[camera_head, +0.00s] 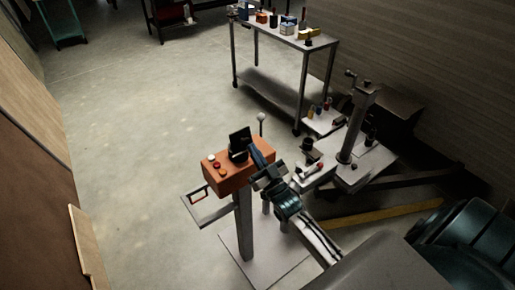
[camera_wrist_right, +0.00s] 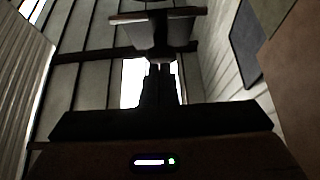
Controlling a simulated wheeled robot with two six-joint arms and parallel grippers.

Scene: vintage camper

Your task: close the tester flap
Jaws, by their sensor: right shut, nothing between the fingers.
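The tester is an orange box (camera_head: 228,180) on a grey post, with red and white buttons on its top left. A black flap (camera_head: 240,138) stands raised, tilted up, at the top of the box. My right gripper (camera_head: 255,152) is shut and empty, just right of the flap and over the right part of the box. I cannot tell whether it touches the flap. In the right wrist view, my right gripper's dark fingers (camera_wrist_right: 158,88) are together in the middle. My left gripper is not in view.
A small tray (camera_head: 188,205) sticks out left of the post. A white-topped stand with tools (camera_head: 357,178) is to the right. A metal cart (camera_head: 270,33) with small items stands at the back. The floor to the left is clear.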

